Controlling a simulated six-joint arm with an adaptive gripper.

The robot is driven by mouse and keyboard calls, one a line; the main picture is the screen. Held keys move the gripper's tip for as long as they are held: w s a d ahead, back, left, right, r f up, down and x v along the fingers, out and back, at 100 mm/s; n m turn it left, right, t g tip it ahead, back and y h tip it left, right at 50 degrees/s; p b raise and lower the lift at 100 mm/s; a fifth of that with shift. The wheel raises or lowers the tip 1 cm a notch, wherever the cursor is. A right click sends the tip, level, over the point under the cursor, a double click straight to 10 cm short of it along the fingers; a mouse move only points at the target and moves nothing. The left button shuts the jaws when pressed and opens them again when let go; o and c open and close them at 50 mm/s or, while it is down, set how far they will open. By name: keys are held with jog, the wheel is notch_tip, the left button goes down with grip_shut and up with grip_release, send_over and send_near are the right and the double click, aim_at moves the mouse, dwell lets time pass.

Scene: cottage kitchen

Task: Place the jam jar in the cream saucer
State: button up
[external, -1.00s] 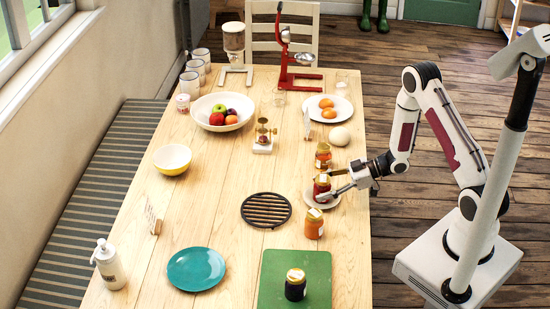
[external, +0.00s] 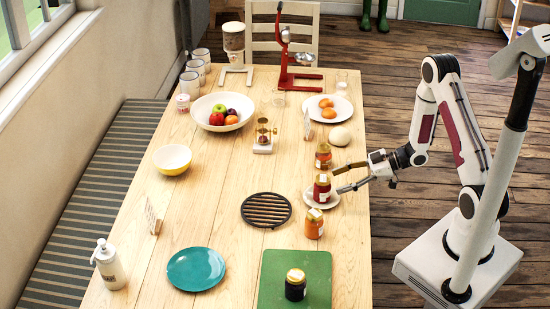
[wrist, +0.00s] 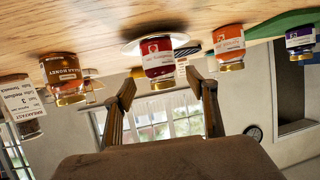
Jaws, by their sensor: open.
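The red jam jar (external: 321,189) stands upright on the small cream saucer (external: 334,202) near the table's right edge. In the wrist view, which is upside down, the jar (wrist: 157,60) rests on the saucer (wrist: 130,47) with its label facing me. My gripper (external: 341,181) is open and empty just right of the jar, clear of it. In the wrist view my spread fingers (wrist: 163,88) show below the jar, with nothing between them.
A honey jar (external: 323,156) stands behind the saucer and an orange jar (external: 313,224) in front. A dark jar (external: 295,285) stands on a green board (external: 318,270). A black trivet (external: 266,210) lies to the left. The middle of the table is mostly clear.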

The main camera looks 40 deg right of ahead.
jog(key=shift+v, duration=2.55)
jog(key=w+d+r+m+t+h, duration=0.1)
jog(key=w+d+r+h, duration=0.5)
jog(key=d, duration=0.1)
jog(key=s+d+r+m+h, duration=0.2)
jog(key=r+h, duration=0.1)
jog(key=r, duration=0.3)
jog(key=s+d+r+m+h, duration=0.2)
jog(key=d+r+h, duration=0.1)
jog(key=r, duration=0.2)
jog(key=s+a+r+m+h, duration=0.2)
jog(key=s+r+m, duration=0.2)
jog(key=s+r, duration=0.45)
jog(key=s+a+m+g+y, duration=0.1)
jog(key=s+a, duration=0.3)
jog(key=s, duration=0.4)
jog(key=s+a+g+y, duration=0.2)
jog(key=s+a, duration=0.2)
jog(key=s, duration=0.5)
jog(key=shift+a+f+m, duration=0.2)
jog(key=shift+f+m, duration=0.2)
jog(key=shift+f, duration=0.05)
